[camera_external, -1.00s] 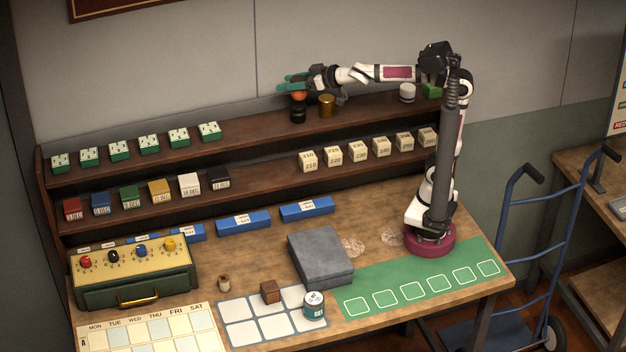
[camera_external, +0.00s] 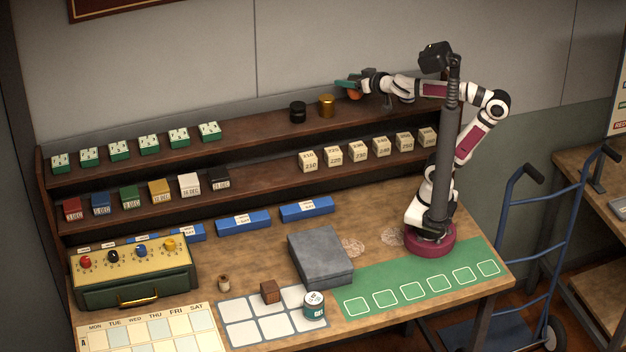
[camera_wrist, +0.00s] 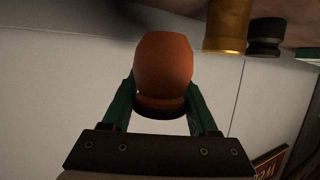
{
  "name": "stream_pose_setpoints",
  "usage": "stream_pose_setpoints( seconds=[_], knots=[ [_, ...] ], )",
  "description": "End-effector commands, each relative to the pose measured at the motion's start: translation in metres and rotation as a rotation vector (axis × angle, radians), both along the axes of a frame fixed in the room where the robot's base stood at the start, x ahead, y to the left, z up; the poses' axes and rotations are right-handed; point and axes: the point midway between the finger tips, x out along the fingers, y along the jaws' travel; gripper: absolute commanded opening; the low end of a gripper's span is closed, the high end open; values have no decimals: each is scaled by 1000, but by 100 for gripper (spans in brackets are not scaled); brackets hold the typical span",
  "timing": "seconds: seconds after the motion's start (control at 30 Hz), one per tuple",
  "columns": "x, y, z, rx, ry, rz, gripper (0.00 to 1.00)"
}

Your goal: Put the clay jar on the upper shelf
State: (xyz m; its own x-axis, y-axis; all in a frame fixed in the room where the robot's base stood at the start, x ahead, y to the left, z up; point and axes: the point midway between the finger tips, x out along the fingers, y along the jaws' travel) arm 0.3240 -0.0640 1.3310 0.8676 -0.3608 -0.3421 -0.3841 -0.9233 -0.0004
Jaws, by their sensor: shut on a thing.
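The clay jar (camera_wrist: 163,65) is a rounded orange-brown jar with a darker band at one end. In the wrist view it sits between the green fingers of my gripper (camera_wrist: 160,105), which are shut on it. In the external view the clay jar (camera_external: 354,95) shows as a small orange shape at my gripper (camera_external: 349,86), mostly hidden by it. The gripper is at the upper shelf (camera_external: 255,125), right of the brass jar. I cannot tell whether the jar touches the shelf.
A brass jar (camera_external: 327,106) and a black jar (camera_external: 297,112) stand on the upper shelf, left of my gripper. Green blocks (camera_external: 149,144) line its left part. The shelf is clear between them and the black jar.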

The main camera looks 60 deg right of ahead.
Motion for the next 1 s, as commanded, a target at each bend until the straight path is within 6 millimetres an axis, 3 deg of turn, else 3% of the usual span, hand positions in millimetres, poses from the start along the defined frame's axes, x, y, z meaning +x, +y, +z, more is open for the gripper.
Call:
stream_pose_setpoints(
  seconds=[0.1,0.2,0.33,0.47,0.8,1.0],
  knots=[
    [-25,-35,-2,-1,-2,-222,0],
    [-44,-64,8,0,-4,-404,0],
    [-62,-85,24,0,-3,-551,0],
    [-66,-90,27,0,-1,-587,0],
    [-66,-90,-42,-4,5,-584,0],
    [-66,-90,-53,-1,-1,-583,0]
  ],
)
